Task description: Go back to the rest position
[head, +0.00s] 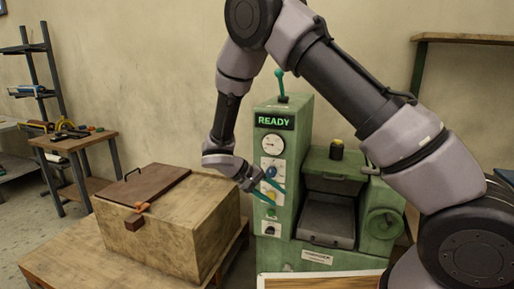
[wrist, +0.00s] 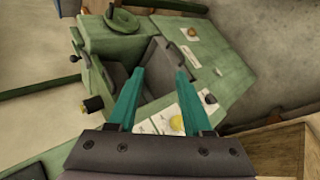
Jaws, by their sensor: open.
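My gripper (head: 268,190) is open and empty, in front of the green machine's control panel. Its teal fingers stand apart in the wrist view (wrist: 160,92). The green machine (head: 340,168) has an upright panel with a lit READY sign (head: 275,122), a round gauge (head: 272,144) and several coloured knobs and buttons. A lever with a green knob (head: 280,75) rises from its top. In the wrist view a yellow button (wrist: 177,123) shows between the fingers. I cannot tell whether a finger touches the panel.
A wooden box (head: 170,232) with a brown lid piece (head: 158,186) sits on a low wooden table (head: 60,262) at the left. A side table with tools (head: 75,140) and a dark rack stand behind. A framed wooden board (head: 320,282) lies at the front. The wall behind is bare.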

